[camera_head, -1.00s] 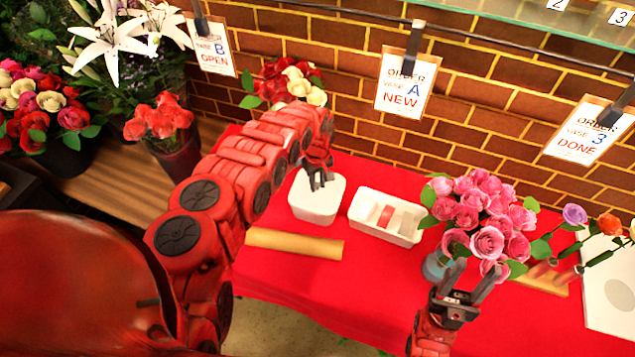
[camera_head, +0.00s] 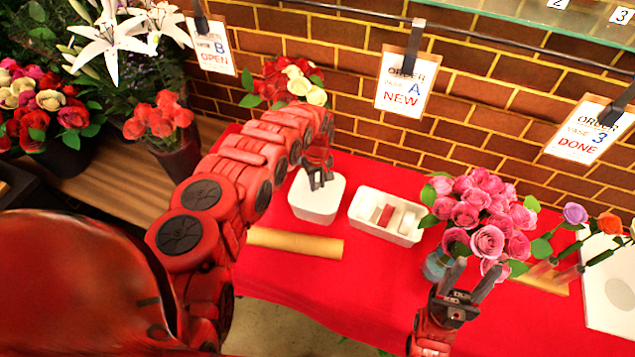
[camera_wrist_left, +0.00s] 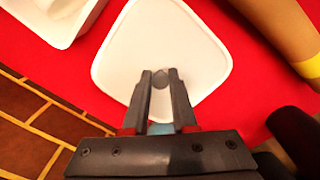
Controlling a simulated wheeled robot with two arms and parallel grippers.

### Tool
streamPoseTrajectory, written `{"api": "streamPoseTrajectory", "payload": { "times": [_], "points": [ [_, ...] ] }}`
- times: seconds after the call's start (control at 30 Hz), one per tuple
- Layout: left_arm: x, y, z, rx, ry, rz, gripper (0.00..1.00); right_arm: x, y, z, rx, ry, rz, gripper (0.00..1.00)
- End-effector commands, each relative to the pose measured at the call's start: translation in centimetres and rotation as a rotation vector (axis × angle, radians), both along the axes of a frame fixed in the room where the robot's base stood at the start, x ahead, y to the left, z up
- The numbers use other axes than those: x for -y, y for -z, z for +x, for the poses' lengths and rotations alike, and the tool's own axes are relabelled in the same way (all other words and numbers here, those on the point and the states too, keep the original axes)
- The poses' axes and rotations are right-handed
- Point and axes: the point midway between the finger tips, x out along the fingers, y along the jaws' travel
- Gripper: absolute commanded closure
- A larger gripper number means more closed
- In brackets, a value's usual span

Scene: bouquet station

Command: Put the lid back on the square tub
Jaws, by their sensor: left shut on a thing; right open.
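The square tub (camera_head: 314,212) is white and stands on the red cloth. Its white lid (camera_head: 326,188) lies over its top and looks level; it fills the middle of the left wrist view (camera_wrist_left: 150,50). My left gripper (camera_head: 318,182) is above the lid, its fingers shut on the lid's small round grey knob (camera_wrist_left: 160,78). The tub's walls are hidden under the lid in the wrist view, so I cannot tell whether the lid is fully seated. My right gripper (camera_head: 470,282) is open and empty, in front of the pink bouquet.
A white tray (camera_head: 372,228) with a red and a white item stands right of the tub. A brown paper roll (camera_head: 295,242) lies in front. The pink roses (camera_head: 485,215) stand in a vase at right.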

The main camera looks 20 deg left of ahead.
Motion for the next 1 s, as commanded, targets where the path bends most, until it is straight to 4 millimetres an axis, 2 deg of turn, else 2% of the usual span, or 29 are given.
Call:
{"api": "streamPoseTrajectory", "payload": {
  "times": [0.37,0.4,0.57,0.6,0.8,0.97,1.0],
  "points": [
    [0.03,0.04,0.03,0.0,0.0,0.0,1.0,0.0,0.03,0.0,0.0,0.0,0.0,0.5],
    [0.03,0.03,0.04,0.0,0.0,0.0,0.73,0.0,0.03,0.0,0.0,0.0,0.0,0.5],
    [0.04,0.05,0.02,0.0,0.0,0.0,0.44,0.0,0.03,0.0,0.0,0.0,0.0,0.5],
    [0.04,0.05,0.02,0.0,0.0,0.0,0.4,0.0,0.03,0.0,0.0,0.0,0.0,0.5],
    [0.04,0.05,0.02,0.0,0.0,0.0,0.4,0.0,0.03,0.0,0.0,0.0,0.0,0.5],
    [0.04,0.05,0.02,0.0,0.0,0.0,0.11,0.0,0.03,0.0,0.0,0.0,0.0,0.5],
    [0.04,0.05,0.02,0.0,0.0,0.0,0.09,0.0,0.03,0.0,0.0,0.0,0.0,0.5]
  ]
}}
